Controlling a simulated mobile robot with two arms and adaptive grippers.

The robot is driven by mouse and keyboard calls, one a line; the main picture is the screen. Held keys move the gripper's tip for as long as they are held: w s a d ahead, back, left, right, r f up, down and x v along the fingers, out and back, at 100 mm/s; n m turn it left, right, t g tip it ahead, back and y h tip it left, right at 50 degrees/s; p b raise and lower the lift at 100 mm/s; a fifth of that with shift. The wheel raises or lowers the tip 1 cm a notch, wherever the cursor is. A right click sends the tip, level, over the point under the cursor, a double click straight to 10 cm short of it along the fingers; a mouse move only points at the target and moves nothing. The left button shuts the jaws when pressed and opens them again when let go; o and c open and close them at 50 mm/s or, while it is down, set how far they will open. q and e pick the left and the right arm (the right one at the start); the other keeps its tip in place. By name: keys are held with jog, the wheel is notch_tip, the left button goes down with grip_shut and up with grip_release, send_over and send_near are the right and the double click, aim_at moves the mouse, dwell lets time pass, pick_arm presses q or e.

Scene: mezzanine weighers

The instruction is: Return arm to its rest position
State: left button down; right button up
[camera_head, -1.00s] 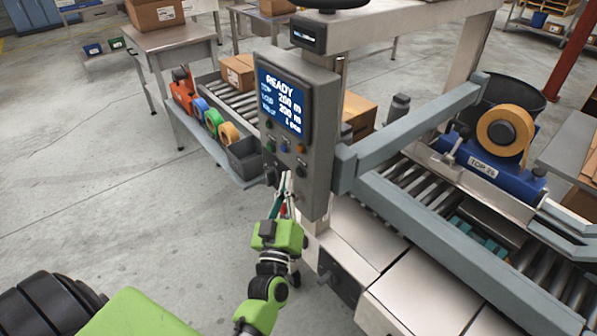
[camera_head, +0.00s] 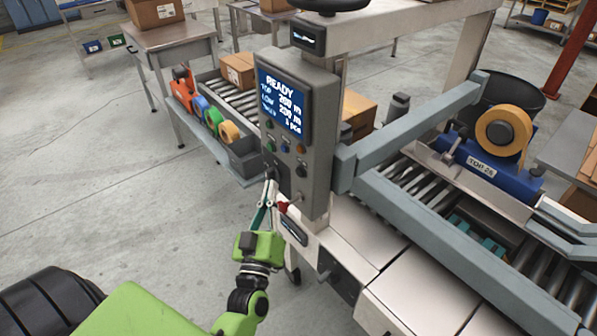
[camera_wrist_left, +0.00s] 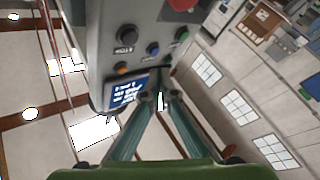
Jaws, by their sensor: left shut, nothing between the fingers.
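My left arm comes in from the bottom left, with its green wrist. Its left gripper (camera_head: 270,186) is shut and empty, just in front of the lower part of the grey control panel (camera_head: 297,120). The panel's screen reads READY, with buttons and knobs below it. I cannot tell whether the fingertips touch the panel. My right gripper is not seen.
The carton sealing machine's side arm (camera_head: 420,125) and rollers are at right, with a tape roll (camera_head: 503,130). A side shelf with several tape rolls (camera_head: 213,118) and a grey bin (camera_head: 245,155) is left of the panel. The floor at left is clear.

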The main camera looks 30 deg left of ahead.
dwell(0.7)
pick_arm(q)
jog(key=s+d+f+m+g+h, duration=0.2)
jog(key=d+f+m+g+h, duration=0.4)
jog(key=d+f+m+h, duration=0.55)
jog(key=s+f+g+y, duration=0.2)
jog(key=s+g, duration=0.3)
jog(key=s, duration=0.6)
jog(key=s+f+g+y, duration=0.2)
jog(key=s+g, duration=0.4)
jog(key=s, duration=0.4)
notch_tip(320, 180, down, 27)
jog(key=s, duration=0.2)
jog(key=s+a+f+g, duration=0.2)
jog(key=s+f, duration=1.3)
jog(key=s, duration=0.1)
jog(key=shift+s+a+f, duration=0.25)
jog(key=shift+s+f, duration=0.05)
